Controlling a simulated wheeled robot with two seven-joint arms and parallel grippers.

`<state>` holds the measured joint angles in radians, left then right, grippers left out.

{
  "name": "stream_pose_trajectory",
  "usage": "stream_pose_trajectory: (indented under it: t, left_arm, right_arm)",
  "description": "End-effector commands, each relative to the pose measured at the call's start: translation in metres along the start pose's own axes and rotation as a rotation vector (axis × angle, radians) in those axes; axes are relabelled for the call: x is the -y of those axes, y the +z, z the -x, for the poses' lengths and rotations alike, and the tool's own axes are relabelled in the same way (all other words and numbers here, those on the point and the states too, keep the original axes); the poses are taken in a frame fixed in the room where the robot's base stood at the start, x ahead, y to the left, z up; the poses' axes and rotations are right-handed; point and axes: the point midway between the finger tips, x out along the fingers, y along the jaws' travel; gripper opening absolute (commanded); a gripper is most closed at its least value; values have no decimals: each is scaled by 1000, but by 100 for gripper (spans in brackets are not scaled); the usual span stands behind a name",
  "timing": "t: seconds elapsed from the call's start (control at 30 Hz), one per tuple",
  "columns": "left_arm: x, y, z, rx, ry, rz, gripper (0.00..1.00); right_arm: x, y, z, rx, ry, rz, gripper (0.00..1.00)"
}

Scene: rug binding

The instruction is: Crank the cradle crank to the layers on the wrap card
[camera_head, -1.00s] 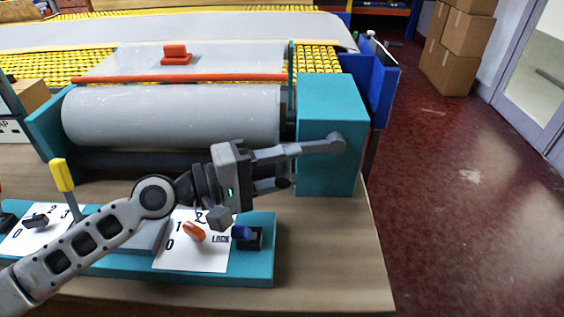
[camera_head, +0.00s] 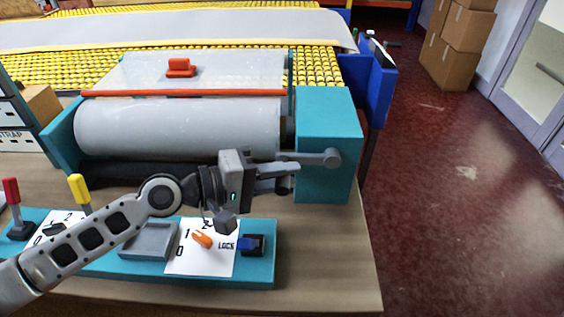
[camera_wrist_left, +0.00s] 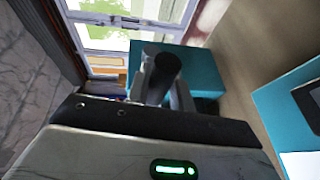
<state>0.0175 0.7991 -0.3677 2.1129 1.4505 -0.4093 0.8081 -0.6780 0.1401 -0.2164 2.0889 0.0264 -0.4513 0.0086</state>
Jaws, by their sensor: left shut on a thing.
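The cradle crank (camera_head: 328,158) is a grey arm with a round hub on the teal end box (camera_head: 326,118), right of the grey roll (camera_head: 178,128). My left gripper (camera_head: 286,174) is at the crank's left end, in front of the box. In the left wrist view its fingers are shut on the dark round crank handle (camera_wrist_left: 165,72), with the teal box behind. The handle is mostly hidden by the fingers in the head view. No wrap card can be made out for certain. My right gripper is not in view.
A teal control panel (camera_head: 262,273) lies in front with red (camera_head: 12,192) and yellow (camera_head: 79,190) levers, an orange knob (camera_head: 203,239) and a blue lock switch (camera_head: 247,243). My left arm passes over it. Yellow rollers (camera_head: 45,70) lie behind; open floor is right.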

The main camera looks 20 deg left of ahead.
Motion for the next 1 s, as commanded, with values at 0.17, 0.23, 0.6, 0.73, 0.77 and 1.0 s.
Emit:
stream_pose_trajectory:
  t: [0.17, 0.23, 0.6, 0.73, 0.77, 1.0]
  left_arm:
    - [-23, -1, 1, -4, 20, 1, 0]
    - [-28, -1, 0, -5, 21, 1, 0]
    - [-42, 0, -2, -4, 25, 2, 0]
    - [-42, 0, -3, -4, 25, 1, 0]
    - [-42, 0, -3, -4, 25, 1, 0]
    - [-42, 1, -3, -4, 25, 1, 0]
  right_arm:
    - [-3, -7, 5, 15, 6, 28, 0]
    - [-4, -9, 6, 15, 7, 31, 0]
    - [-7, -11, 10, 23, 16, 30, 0]
    - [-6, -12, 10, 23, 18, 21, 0]
    - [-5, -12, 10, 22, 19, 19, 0]
    - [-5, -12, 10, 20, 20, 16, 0]
